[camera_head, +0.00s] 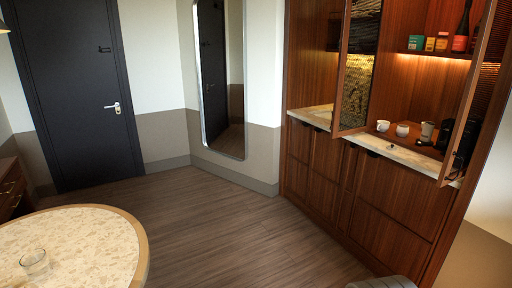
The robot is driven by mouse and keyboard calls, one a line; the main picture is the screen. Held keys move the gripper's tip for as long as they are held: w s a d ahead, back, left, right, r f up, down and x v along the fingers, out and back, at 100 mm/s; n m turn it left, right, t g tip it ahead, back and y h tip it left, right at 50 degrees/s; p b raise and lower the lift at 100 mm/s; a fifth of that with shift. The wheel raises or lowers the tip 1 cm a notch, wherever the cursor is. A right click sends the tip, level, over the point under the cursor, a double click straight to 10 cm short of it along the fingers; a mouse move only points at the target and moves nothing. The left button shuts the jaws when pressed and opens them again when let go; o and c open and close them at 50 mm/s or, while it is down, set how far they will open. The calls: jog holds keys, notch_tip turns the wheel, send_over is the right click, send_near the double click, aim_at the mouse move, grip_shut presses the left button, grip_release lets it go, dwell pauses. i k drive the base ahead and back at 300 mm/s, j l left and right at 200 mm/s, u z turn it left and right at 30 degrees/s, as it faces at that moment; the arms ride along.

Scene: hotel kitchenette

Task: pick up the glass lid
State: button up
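A small clear glass piece (35,262) sits on the round table (143,250) at the lower left of the head view. It looks round and see-through, and I cannot tell whether it is a lid or a drinking glass. Nothing else in view looks clearly like a glass lid. My gripper is not in view, so its state and its distance from the glass piece do not show.
A wooden cabinet (400,205) with open glass doors stands right, with cups (402,130) on its counter and jars (430,44) above. A dark door (75,100) and tall mirror (221,80) are behind. The wood floor (215,225) between table and cabinet is clear.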

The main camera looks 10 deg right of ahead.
aim_at(391, 147)
jog(key=i+z, duration=0.15)
jog(key=i, duration=0.35)
jog(key=i+z, duration=0.2)
jog(key=i, duration=0.35)
jog(key=i+j+z, duration=0.15)
jog(key=i, duration=0.35)
jog(key=i+z, duration=0.35)
jog(key=i, duration=0.25)
jog(key=i+z, duration=0.35)
jog(key=i, duration=0.25)
jog(key=i+j+z, duration=0.35)
jog(key=i, duration=0.25)
jog(key=i+z, duration=0.35)
jog(key=i+j+z, duration=0.2)
jog(key=i+z, duration=0.15)
jog(key=i, duration=0.1)
